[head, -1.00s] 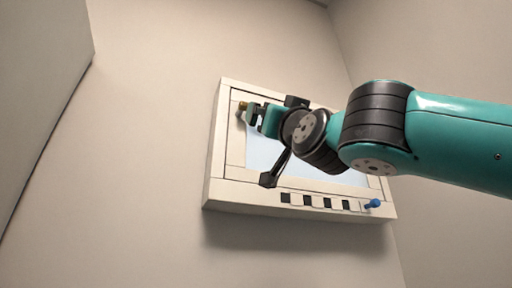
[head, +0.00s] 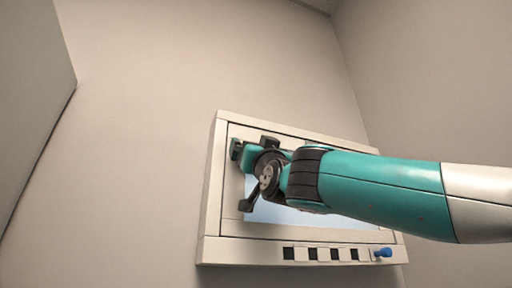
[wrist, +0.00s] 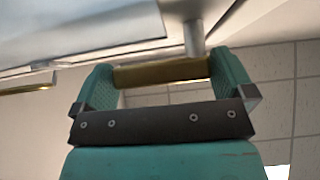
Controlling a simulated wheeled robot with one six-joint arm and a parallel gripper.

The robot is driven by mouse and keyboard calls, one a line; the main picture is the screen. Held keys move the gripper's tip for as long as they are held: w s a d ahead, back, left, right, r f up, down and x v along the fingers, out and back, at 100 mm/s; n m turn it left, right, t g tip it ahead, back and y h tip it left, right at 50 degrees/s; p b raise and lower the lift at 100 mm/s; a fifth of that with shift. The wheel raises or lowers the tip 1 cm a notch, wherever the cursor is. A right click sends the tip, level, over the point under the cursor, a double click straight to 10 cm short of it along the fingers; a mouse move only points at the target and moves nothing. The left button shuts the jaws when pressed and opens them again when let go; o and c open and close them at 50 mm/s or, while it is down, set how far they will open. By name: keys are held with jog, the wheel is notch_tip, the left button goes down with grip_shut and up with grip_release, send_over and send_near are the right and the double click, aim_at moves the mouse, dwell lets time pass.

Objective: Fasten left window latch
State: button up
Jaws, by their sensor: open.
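The window (head: 330,216) has a pale frame and sits on the wall ahead. In the wrist view, a brass latch handle (wrist: 160,72) on a silver post (wrist: 193,38) lies crosswise between my fingers, close to the window frame. My gripper (wrist: 166,82) is open, with one teal finger near each end of the handle; I cannot tell whether either touches it. In the head view, my gripper (head: 238,152) is at the window's upper left and hides this latch. A second brass piece (wrist: 28,88) shows at the left edge of the wrist view.
A blue knob (head: 383,252) sticks out at the sill's lower right, beside a row of dark and light squares (head: 325,254). My arm covers the window's upper right. A grey panel (head: 30,100) stands at the far left. The wall between is bare.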

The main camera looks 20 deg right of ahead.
jog(key=shift+c, duration=0.5)
jog(key=c, duration=0.8)
